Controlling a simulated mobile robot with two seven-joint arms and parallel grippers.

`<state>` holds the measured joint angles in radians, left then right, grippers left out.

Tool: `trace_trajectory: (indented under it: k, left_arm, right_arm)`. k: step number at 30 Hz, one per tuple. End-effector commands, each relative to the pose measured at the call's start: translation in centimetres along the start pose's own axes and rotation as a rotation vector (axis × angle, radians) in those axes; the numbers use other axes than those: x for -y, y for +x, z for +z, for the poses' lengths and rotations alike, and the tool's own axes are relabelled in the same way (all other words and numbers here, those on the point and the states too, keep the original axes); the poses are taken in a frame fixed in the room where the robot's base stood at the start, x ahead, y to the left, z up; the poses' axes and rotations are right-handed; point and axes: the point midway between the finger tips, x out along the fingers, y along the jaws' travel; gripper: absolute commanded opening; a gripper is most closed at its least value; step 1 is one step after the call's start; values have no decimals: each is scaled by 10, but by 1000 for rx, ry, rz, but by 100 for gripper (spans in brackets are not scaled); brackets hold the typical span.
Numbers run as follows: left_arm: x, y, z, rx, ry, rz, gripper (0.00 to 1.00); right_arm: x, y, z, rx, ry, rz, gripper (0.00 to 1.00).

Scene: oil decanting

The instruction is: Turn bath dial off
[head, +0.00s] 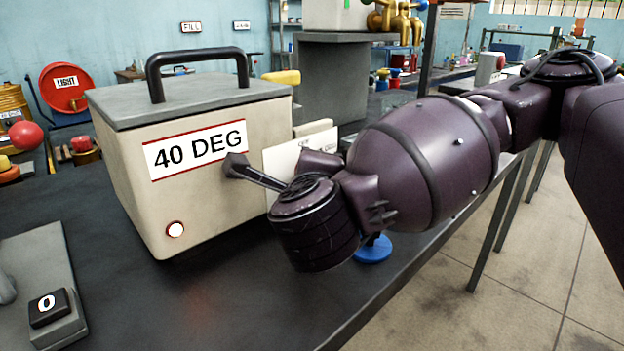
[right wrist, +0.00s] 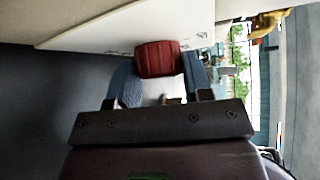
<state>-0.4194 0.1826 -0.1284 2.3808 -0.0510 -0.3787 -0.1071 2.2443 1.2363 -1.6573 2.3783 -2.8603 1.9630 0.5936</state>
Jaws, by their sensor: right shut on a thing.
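The bath is a cream box (head: 190,212) with a grey lid, a black handle and a "40 DEG" label. A small round lamp (head: 175,229) glows low on its front. A pale panel (head: 283,156) is on its right side. In the right wrist view the red dial (right wrist: 158,57) sits against a white face (right wrist: 100,28). My right gripper (right wrist: 160,84) is shut on the dial, one finger on each side. In the head view my right gripper and wrist are at the box's right side, and the dial is hidden. My left gripper is out of view.
A grey base with a "0" block (head: 48,308) lies at front left. A blue disc (head: 374,250) is on the bench under my right arm. A red reel marked "LIGHT" (head: 66,87) stands at the back left. Dark bench top is clear before the bath.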

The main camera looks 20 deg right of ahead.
Motion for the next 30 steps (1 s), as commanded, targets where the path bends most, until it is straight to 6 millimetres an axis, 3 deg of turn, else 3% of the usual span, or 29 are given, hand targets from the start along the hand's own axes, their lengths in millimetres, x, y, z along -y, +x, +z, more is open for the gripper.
trace_trajectory:
  k: [12,30]
  left_arm:
    - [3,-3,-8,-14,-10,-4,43]
    - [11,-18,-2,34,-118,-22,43]
  right_arm:
    - [3,-2,1,2,-116,-121,22]
    - [5,-3,1,1,-275,-287,22]
